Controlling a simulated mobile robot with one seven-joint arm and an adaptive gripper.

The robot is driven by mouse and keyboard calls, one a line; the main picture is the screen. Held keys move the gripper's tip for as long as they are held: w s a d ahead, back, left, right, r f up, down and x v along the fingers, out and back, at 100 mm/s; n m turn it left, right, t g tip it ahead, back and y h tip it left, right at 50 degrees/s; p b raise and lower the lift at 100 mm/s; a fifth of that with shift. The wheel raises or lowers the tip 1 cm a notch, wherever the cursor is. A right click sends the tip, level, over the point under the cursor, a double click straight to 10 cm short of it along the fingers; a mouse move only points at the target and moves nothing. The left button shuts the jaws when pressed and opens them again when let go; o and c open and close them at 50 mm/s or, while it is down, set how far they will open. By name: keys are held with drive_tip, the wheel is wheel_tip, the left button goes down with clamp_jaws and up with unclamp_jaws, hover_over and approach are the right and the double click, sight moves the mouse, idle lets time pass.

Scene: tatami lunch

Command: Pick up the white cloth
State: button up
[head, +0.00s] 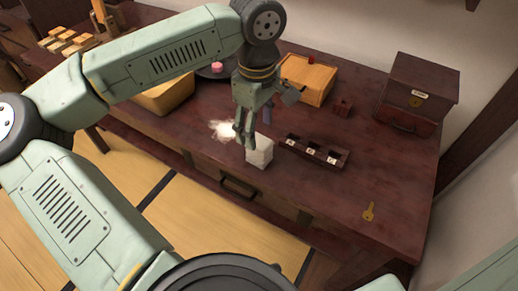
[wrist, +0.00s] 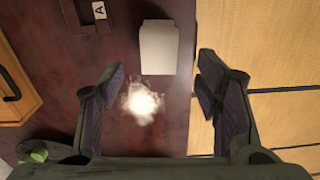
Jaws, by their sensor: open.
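The white cloth (head: 260,152) looks like a small folded block and stands near the front edge of the dark red table. In the wrist view the cloth (wrist: 158,47) lies ahead of the fingers, near the table edge. My gripper (head: 245,138) points down over the table, just left of the cloth in the head view. In the wrist view my gripper (wrist: 161,66) is open with nothing held, its fingers spread wider than the cloth. I cannot tell whether a finger touches it.
A white powdery patch (head: 222,131) lies left of the cloth. A dark slotted rack (head: 316,151) with labels stands to the right. A brass key (head: 369,211), a wooden box (head: 307,80) and a dark chest (head: 414,95) are also on the table (head: 350,185). Tatami lies below its front edge.

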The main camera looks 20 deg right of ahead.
sight(259, 141)
drive_tip(key=shift+s+d+f+p, duration=0.1)
drive_tip(key=shift+f+p, duration=0.35)
drive_tip(key=shift+f, duration=1.05)
drive_tip(key=shift+s+d+f+p, duration=0.1)
drive_tip(key=shift+f+p, duration=0.35)
drive_tip(key=shift+f, duration=1)
drive_tip(key=shift+c, duration=0.5)
drive_tip(key=c, duration=1.1)
drive_tip(key=shift+r, duration=0.1)
drive_tip(key=shift+c, duration=0.2)
drive_tip(key=shift+w+r+b, duration=0.1)
drive_tip(key=shift+r+b, duration=0.2)
drive_tip(key=shift+r, duration=0.2)
wheel_tip(259, 141, up, 2)
drive_tip(key=shift+b, duration=0.45)
drive_tip(key=s+a+r+b, duration=0.1)
drive_tip(key=s+a+b, duration=0.2)
drive_tip(key=s+a, duration=0.7)
drive_tip(key=shift+s+a+r+b, duration=0.35)
drive_tip(key=shift+s+a+r, duration=0.05)
drive_tip(key=shift+a, duration=0.6)
